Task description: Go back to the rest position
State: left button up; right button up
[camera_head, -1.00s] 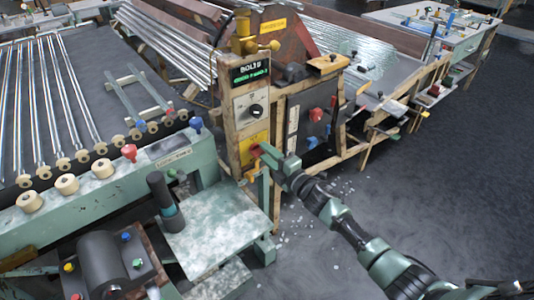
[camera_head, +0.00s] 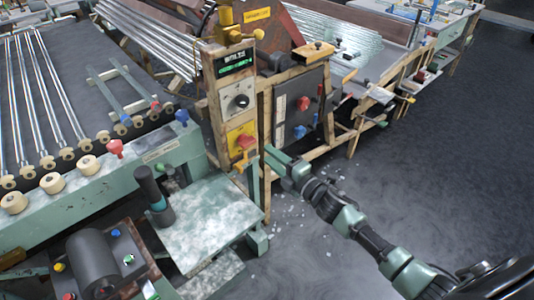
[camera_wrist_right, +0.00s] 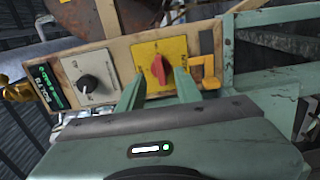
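My right gripper (camera_head: 268,152) reaches in from the lower right and points at the control post. It also shows in the right wrist view (camera_wrist_right: 158,92), with its two green fingers apart and nothing between their tips. The red knob (camera_head: 246,142) on the yellow plate (camera_head: 241,151) is just beyond the fingertips; in the right wrist view the knob (camera_wrist_right: 158,69) lies between the fingers in the picture, with a small gap. My left gripper is not in view.
The control post also bears a black dial (camera_head: 238,103) and a green display (camera_head: 235,63). A green bench (camera_head: 207,224) stands below it. A rack of glass tubes (camera_head: 62,92) is at the left. The floor (camera_head: 450,160) at the right is open.

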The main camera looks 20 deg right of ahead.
jog(key=shift+f, duration=0.1)
dwell(0.3)
jog(key=s+d+f+m+g+h, duration=0.2)
jog(key=s+f+m, duration=0.25)
jog(key=f, duration=0.55)
jog(key=s+d+f+m+g+h, duration=0.1)
jog(key=s+f+m+g+h, duration=0.15)
jog(key=s+f, duration=0.6)
jog(key=s+d+f+m+g+h, duration=0.1)
jog(key=s+d+f+m+g, duration=0.2)
jog(key=f, duration=1)
jog(key=s+a+f+m+g, duration=0.2)
jog(key=s+f, duration=0.4)
jog(key=s, duration=0.6)
jog(key=s+a+f+m+g, duration=0.2)
jog(key=s+f, duration=0.4)
jog(key=s, duration=0.7)
jog(key=s+a+f+m+g+p, duration=0.1)
jog(key=s+f+m+g, duration=0.3)
jog(key=s, duration=0.8)
jog(key=shift+s+a+f+m+h, duration=0.4)
jog(key=shift+a+f+m, duration=0.35)
jog(key=shift+f, duration=0.2)
jog(key=shift+w+a+g, duration=0.1)
jog(key=shift+g, duration=0.15)
